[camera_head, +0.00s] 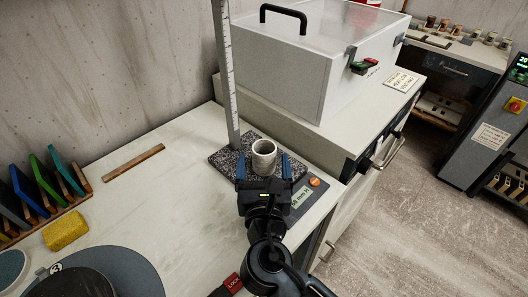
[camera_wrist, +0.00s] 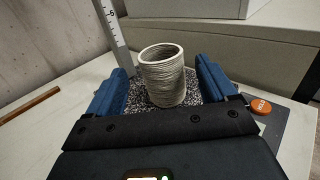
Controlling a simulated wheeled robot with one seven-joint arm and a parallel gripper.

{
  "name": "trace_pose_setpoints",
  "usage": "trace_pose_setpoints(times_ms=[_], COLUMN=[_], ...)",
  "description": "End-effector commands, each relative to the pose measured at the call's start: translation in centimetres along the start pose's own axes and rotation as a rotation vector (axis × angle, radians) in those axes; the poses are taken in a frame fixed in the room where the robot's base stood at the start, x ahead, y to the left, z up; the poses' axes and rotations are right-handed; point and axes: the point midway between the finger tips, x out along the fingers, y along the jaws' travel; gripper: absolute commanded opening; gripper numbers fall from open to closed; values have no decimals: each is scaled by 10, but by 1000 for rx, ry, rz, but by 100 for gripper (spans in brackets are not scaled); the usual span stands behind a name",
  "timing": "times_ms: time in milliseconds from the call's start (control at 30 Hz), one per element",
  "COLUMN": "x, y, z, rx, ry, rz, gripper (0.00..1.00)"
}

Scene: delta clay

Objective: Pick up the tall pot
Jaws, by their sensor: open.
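The tall pot (camera_head: 264,158) is a pale, ridged, open-topped cylinder. It stands upright on a speckled dark slab (camera_head: 226,165) at the foot of a measuring column. In the wrist view the pot (camera_wrist: 164,76) is between the two blue fingers, a little beyond them. My gripper (camera_head: 264,168) is open, with one finger on each side of the pot and gaps visible on both sides. In the wrist view my gripper (camera_wrist: 165,88) holds nothing. The pot's lower front is partly hidden by the gripper in the head view.
The upright ruler column (camera_head: 227,80) stands close behind the pot at left. A large white lidded box (camera_head: 310,60) sits behind right. An orange button (camera_head: 314,182) and display (camera_head: 301,197) are right of my gripper. A yellow sponge (camera_head: 66,231) lies left; the middle counter is clear.

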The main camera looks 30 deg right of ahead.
Motion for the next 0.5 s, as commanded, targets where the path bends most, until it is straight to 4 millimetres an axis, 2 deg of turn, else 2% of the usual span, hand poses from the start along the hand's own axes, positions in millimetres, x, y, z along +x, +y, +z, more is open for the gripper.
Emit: trace_pose_setpoints(times_ms=[400,500], x=[52,59], y=[-2,-2], z=[-1,-1], rx=[1,2], ry=[1,0], rz=[-1,-1], gripper=[85,85])
